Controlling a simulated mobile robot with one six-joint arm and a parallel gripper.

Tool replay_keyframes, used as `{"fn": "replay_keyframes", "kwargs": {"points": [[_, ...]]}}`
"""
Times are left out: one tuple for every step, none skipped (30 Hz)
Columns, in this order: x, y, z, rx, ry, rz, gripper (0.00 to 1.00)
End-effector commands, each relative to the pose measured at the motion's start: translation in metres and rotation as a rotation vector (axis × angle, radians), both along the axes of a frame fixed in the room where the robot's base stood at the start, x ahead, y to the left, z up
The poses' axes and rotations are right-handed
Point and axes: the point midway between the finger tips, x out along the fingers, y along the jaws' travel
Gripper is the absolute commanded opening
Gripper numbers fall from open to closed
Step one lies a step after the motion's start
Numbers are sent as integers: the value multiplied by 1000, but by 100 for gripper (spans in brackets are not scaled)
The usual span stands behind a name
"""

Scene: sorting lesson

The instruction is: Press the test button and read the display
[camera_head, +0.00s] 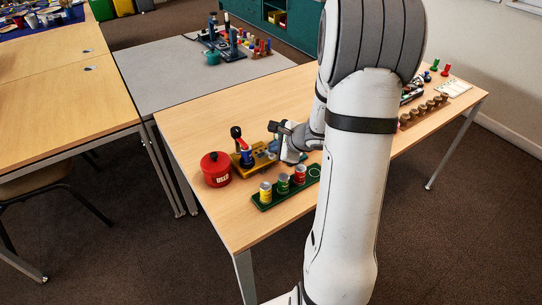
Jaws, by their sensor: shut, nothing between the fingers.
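My gripper (274,127) is shut and empty, above a device on a yellow base (241,165) on the wooden table. The device has an upright black post with a red part (237,133) and a blue part (247,158) beside it. My gripper is at its right side; I cannot tell whether they touch. Part of the device is hidden behind my wrist. I cannot make out a test button or a display in this view.
A red pot (216,169) stands left of the device. A green tray (263,204) in front holds yellow, green and red cans. Behind my arm, right, is a row of brown pieces (423,112). Bare wood (190,115) lies behind the pot. A grey table (165,85) adjoins.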

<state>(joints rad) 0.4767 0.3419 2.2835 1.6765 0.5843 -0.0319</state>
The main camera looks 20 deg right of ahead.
Motion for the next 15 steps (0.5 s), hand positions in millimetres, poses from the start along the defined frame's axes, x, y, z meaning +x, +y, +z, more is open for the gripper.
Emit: {"fn": "replay_keyframes", "kwargs": {"points": [[0, 0, 0, 0, 0, 0, 0], [0, 0, 0, 0, 0, 0, 0], [0, 0, -1, 0, 0, 0, 0], [0, 0, -2, 0, 0, 0, 0], [0, 0, -3, 0, 0, 0, 0], [0, 0, -4, 0, 0, 0, 0], [0, 0, -5, -1, 0, 1, 0], [0, 0, -6, -1, 0, 1, 0], [0, 0, -7, -1, 0, 1, 0], [0, 0, -8, -1, 0, 1, 0], [0, 0, -9, -1, -1, 0, 0], [0, 0, -9, -1, -1, 0, 0], [0, 0, -9, -1, -1, 0, 0], [0, 0, -9, -1, -1, 0, 0], [0, 0, -9, -1, -1, 0, 0]]}}
